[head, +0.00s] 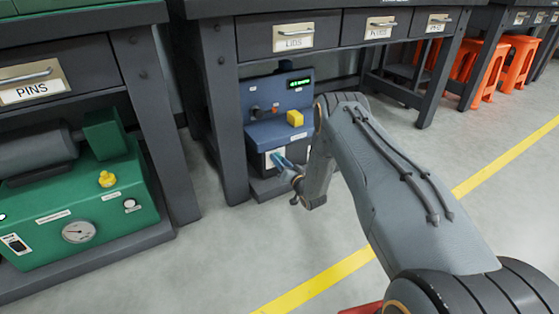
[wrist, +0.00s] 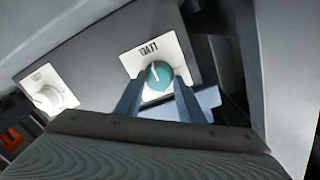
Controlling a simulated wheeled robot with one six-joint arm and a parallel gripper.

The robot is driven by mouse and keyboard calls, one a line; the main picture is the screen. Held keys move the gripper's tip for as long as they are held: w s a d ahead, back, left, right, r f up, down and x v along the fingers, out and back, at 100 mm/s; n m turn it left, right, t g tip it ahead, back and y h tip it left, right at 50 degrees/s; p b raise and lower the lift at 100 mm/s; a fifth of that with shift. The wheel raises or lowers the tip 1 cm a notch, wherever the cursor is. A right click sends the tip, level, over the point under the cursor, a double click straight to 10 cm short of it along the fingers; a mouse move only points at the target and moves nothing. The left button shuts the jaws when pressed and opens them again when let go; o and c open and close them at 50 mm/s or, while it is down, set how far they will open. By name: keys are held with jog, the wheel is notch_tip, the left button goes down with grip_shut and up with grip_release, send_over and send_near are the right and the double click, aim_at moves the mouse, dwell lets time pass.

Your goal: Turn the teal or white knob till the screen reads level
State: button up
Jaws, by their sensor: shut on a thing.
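The teal knob (wrist: 159,75) sits on a white plate marked LEVEL (wrist: 148,50) on the machine's lower front. My gripper (wrist: 160,88) is shut on the teal knob, one finger on each side, in the wrist view. The white knob (wrist: 47,98) is on its own plate to the left there, apart from my fingers. In the head view my gripper (head: 281,161) reaches the lower front of the blue machine (head: 285,129). The screen (head: 299,83) at its upper right shows green characters, too small to read. My gripper and arm hide part of the lower front.
The machine stands on a low base under a dark bench with a LIDS drawer (head: 293,38). A green machine (head: 77,210) with a gauge stands at left. Orange stools (head: 519,60) are far right. Floor at right is clear beyond my arm.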

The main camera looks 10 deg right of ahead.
jog(key=shift+d+f+m, duration=0.1)
jog(key=shift+d+m, duration=0.15)
jog(key=shift+m, duration=1.25)
jog(key=shift+p, duration=0.3)
jog(key=o, duration=1)
jog(key=shift+d+f, duration=0.1)
jog(key=shift+c, duration=0.2)
jog(key=shift+a, duration=0.2)
jog(key=p+v, duration=0.3)
jog(key=v, duration=0.4)
jog(key=shift+s+d+p, duration=0.2)
jog(key=shift+s+p, duration=0.1)
jog(key=shift+s, duration=0.05)
